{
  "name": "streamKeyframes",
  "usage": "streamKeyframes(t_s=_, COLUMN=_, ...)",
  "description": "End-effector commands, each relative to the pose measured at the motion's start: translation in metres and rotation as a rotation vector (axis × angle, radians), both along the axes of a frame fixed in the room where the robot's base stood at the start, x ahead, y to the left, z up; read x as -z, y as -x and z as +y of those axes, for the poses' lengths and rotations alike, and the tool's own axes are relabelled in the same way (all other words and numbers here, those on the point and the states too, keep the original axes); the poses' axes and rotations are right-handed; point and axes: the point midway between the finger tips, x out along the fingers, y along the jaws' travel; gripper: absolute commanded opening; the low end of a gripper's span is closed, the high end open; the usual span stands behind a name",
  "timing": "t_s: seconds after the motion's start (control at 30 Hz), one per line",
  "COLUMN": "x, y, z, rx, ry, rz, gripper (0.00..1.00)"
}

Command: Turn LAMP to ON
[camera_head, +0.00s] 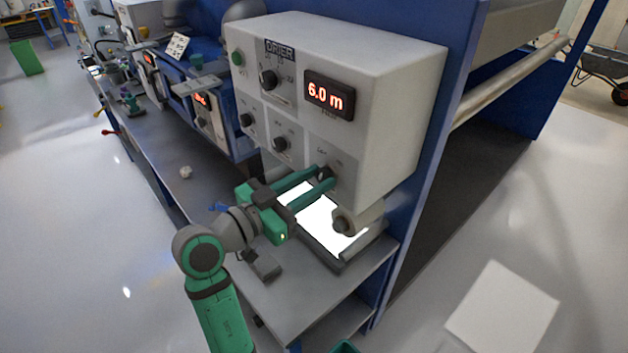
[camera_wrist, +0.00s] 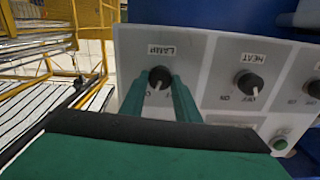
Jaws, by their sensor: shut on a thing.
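The LAMP knob (camera_wrist: 160,79) is a black round knob with a pale pointer line, on the grey panel under a LAMP label (camera_wrist: 161,50). In the wrist view the panel appears upside down or turned relative to the head view. My gripper (camera_head: 322,182) reaches the lower right part of the DRIER box's front panel. In the wrist view its two green fingers (camera_wrist: 160,92) are shut on the LAMP knob, one on each side. The ON and OFF marks by this knob are largely hidden by the fingers.
The HEAT knob (camera_wrist: 249,83) sits beside the LAMP knob. The DRIER box (camera_head: 390,85) carries a red 6.0 m display (camera_head: 329,96) and a green button (camera_head: 237,57). A bright lit panel (camera_head: 325,222) and a roller (camera_head: 358,217) lie just below my gripper.

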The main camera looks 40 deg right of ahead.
Motion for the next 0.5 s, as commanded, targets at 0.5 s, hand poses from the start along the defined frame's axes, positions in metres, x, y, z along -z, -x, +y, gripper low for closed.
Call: streamKeyframes(t_s=0.5, x=0.0004, y=0.0004, z=0.0007, rx=-0.001, ry=-0.018, rz=-0.221, gripper=0.07)
